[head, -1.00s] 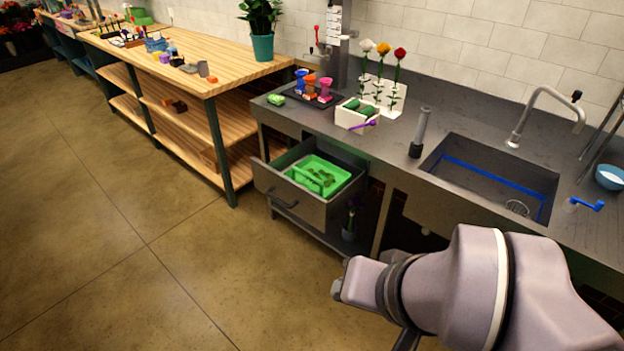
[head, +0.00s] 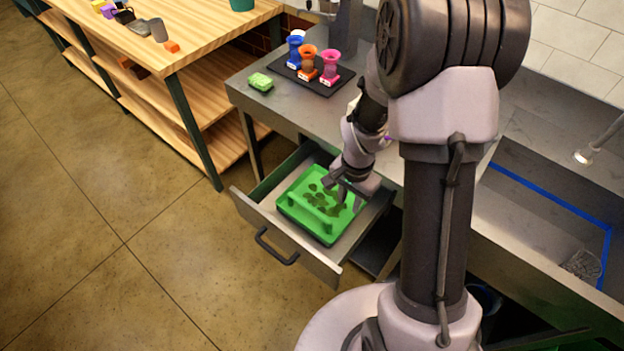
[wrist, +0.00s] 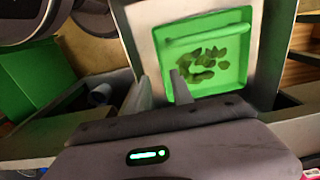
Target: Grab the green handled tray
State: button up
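The green tray (head: 291,209) lies in the open drawer (head: 268,216) under the counter. It has a raised green handle bar (head: 313,213) across it and dark green leaves inside. In the wrist view the tray (wrist: 240,72) is ahead of the fingers, with its handle (wrist: 207,33) toward the top of the picture. My gripper (head: 342,190) is over the tray's right part in the head view. In the wrist view my gripper (wrist: 161,86) has its two fingers apart with nothing between them. The handle is not between the fingers.
The grey counter (head: 262,103) above the drawer holds a dark tray with blue, orange and pink hourglass-shaped holders (head: 308,62) and a green block (head: 261,82). A sink (head: 540,215) is at right. A wooden table (head: 190,40) stands at left. The floor (head: 130,270) before the drawer is clear.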

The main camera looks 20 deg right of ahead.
jog(key=f+b, duration=0.1)
jog(key=f, duration=0.2)
jog(key=f+b, duration=0.1)
jog(key=f, duration=0.2)
jog(key=f+b, duration=0.1)
jog(key=f, duration=0.2)
jog(key=shift+s, duration=0.25)
jog(key=f+b, duration=0.1)
jog(key=f, duration=0.1)
jog(key=f+b, duration=0.1)
jog(key=f, duration=0.2)
jog(key=shift+w+d+f+b, duration=0.15)
jog(key=shift+d+f+b, duration=0.05)
jog(key=shift+f+b, duration=0.15)
jog(key=shift+r, duration=0.25)
jog(key=shift+c, duration=0.2)
grip_shut()
